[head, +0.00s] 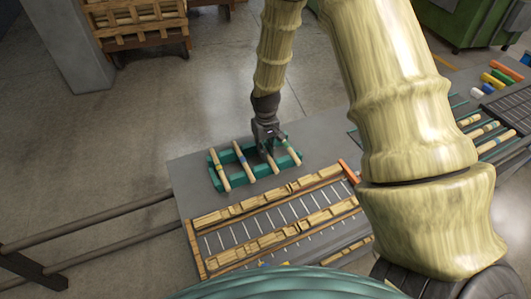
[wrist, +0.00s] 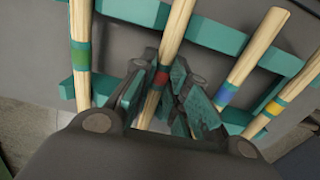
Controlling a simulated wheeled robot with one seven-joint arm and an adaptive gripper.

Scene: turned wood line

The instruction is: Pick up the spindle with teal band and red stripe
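The spindle with a red stripe and teal band shows in the wrist view (wrist: 162,78). It is a pale turned rod lying across a teal rack (wrist: 120,12), between my gripper's fingers (wrist: 165,90). Both finger pads are close against its sides at the red stripe and partly hide the band. In the head view my gripper (head: 267,146) reaches down over the rack (head: 217,184), and this spindle (head: 271,164) shows below it.
In the wrist view a green-striped spindle (wrist: 81,55) lies left; blue-striped (wrist: 230,85) and yellow-striped (wrist: 272,108) spindles lie right. In the head view a wooden slotted tray (head: 241,218) lies in front of the rack. Bare grey tabletop (head: 325,135) is to the right.

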